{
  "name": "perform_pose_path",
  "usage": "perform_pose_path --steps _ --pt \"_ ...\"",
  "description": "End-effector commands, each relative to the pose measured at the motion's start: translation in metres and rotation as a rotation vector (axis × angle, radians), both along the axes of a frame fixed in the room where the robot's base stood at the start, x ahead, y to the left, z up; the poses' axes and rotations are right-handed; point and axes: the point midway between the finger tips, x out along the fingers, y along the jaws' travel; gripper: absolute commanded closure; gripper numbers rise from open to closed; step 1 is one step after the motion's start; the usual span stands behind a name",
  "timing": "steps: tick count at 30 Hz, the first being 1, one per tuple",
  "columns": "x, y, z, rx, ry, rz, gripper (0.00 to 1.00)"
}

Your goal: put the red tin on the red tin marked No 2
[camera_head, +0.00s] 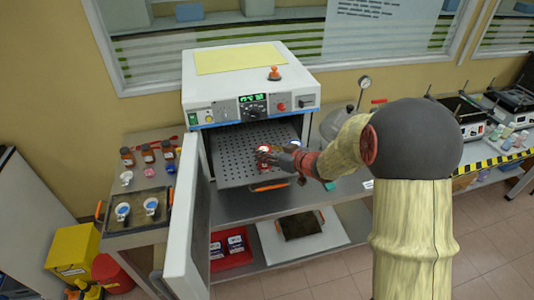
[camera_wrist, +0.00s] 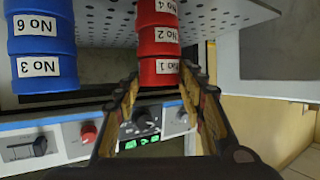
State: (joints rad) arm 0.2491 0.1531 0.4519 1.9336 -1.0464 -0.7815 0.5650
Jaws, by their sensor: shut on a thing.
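My gripper (camera_wrist: 160,95) is shut on the red tin marked No 1 (camera_wrist: 165,78), with a finger on either side. The wrist view is upside down, so the stack rises toward the bottom of the picture. The held tin is in line with the red tin marked No 2 (camera_wrist: 158,41) directly beneath it; I see no clear gap between them. Under No 2 is a red tin marked No 4 (camera_wrist: 157,7), cut by the picture edge. In the head view the red tins (camera_head: 263,149) are small and partly hidden by my gripper (camera_head: 272,155).
A blue stack stands beside the red one, with No 3 (camera_wrist: 42,72) above No 6 (camera_wrist: 38,28). The perforated shelf (camera_head: 235,152) extends from the open oven (camera_head: 245,80). The oven door (camera_head: 190,220) stands open at left. Bottles and dishes are on the left bench (camera_head: 150,195).

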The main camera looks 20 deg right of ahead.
Motion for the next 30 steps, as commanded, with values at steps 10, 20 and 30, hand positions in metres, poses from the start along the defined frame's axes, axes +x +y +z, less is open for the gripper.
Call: perform_pose_path --steps 10,20,30 --pt "0.0003 -0.0001 -0.002 -0.001 -0.003 0.001 0.86" --pt "0.0002 -0.0001 -0.0023 -0.001 -0.003 0.001 0.43" --pt "0.0003 -0.0001 -0.0011 -0.001 -0.003 0.001 0.42"
